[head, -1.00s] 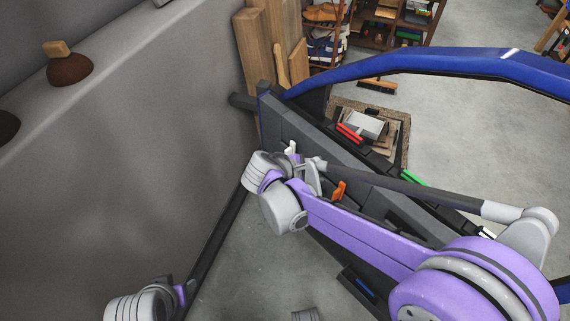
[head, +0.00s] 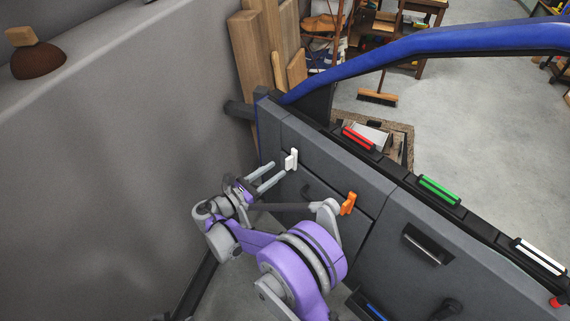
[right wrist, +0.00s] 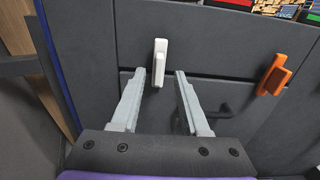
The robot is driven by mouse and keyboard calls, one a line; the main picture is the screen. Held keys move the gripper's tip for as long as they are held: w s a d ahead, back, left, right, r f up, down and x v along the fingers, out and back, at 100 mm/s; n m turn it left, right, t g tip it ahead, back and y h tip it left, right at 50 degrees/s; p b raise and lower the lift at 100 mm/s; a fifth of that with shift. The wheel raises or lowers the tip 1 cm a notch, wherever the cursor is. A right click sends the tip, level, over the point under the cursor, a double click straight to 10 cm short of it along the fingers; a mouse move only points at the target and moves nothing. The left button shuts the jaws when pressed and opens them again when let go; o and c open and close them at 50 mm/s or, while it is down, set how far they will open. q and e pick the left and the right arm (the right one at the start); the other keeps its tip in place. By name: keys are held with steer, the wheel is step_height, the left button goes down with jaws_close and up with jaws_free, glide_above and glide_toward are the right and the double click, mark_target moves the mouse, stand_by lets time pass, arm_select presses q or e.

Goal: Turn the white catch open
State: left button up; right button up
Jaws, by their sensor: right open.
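The white catch (head: 291,159) sits on the grey inner face of the car door (head: 330,165), near its left end. In the right wrist view the white catch (right wrist: 158,62) stands roughly upright, just beyond the fingertips and between their lines. My right gripper (head: 269,176) is open and empty, its two fingers pointing at the catch. In the right wrist view the gripper (right wrist: 160,72) shows a wide gap between its fingers; no contact with the catch shows. My left gripper is not in view.
An orange catch (head: 348,204) is on the door to the right of the white one. Red (head: 358,138), green (head: 439,189) and white (head: 540,256) strips line the door's top edge. A blue window frame (head: 430,42) arches above. A grey wall (head: 110,150) stands left.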

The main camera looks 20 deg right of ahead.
mark_target(286, 162)
steer(key=x, duration=0.5)
steer(key=shift+w+d, duration=0.1)
steer(key=shift+d, duration=0.05)
